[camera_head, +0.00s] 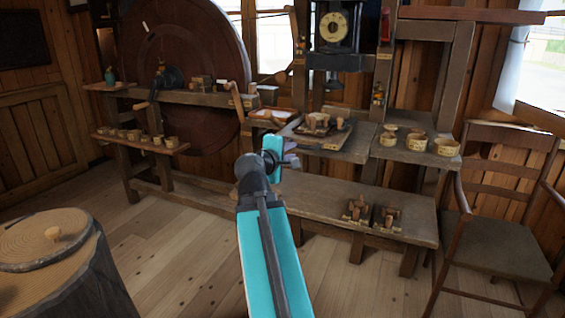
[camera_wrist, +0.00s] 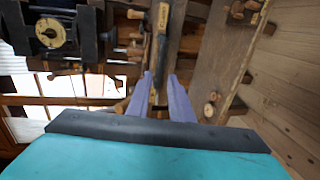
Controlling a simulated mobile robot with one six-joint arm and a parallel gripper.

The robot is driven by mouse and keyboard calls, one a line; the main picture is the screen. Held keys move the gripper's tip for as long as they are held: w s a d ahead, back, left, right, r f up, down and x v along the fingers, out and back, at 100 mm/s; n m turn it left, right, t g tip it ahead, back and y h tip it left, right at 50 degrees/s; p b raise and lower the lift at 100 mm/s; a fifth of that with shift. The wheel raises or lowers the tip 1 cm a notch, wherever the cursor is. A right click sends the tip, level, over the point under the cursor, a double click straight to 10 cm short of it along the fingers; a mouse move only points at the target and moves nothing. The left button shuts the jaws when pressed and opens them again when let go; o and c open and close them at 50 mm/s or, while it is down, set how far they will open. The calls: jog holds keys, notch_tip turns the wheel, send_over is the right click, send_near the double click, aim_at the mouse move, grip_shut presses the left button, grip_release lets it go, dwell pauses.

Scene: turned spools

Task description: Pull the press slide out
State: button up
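The press (camera_head: 334,40) stands at the back centre, dark, with a round pale dial; the dial also shows in the wrist view (camera_wrist: 50,32), at the upper left. Below it a low wooden slide (camera_head: 322,137) with blocks and a small upright knob (camera_head: 340,124) lies on the bench shelf. How far the slide is in, I cannot tell. My gripper (camera_head: 292,150) is in front of the shelf's left end, partly hidden by my wrist. In the wrist view its two purple fingers (camera_wrist: 160,78) are apart, with no object clearly held between them.
Round wooden cups (camera_head: 446,147) stand on the shelf to the right. Two small wooden devices (camera_head: 357,208) sit on the lower bench (camera_head: 320,198). A chair (camera_head: 500,190) is at the right, a stump (camera_head: 60,265) at the front left. The floor between is clear.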

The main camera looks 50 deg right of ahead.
jog(key=b+v, duration=0.6)
jog(key=shift+s, duration=0.1)
dwell(0.5)
dwell(0.5)
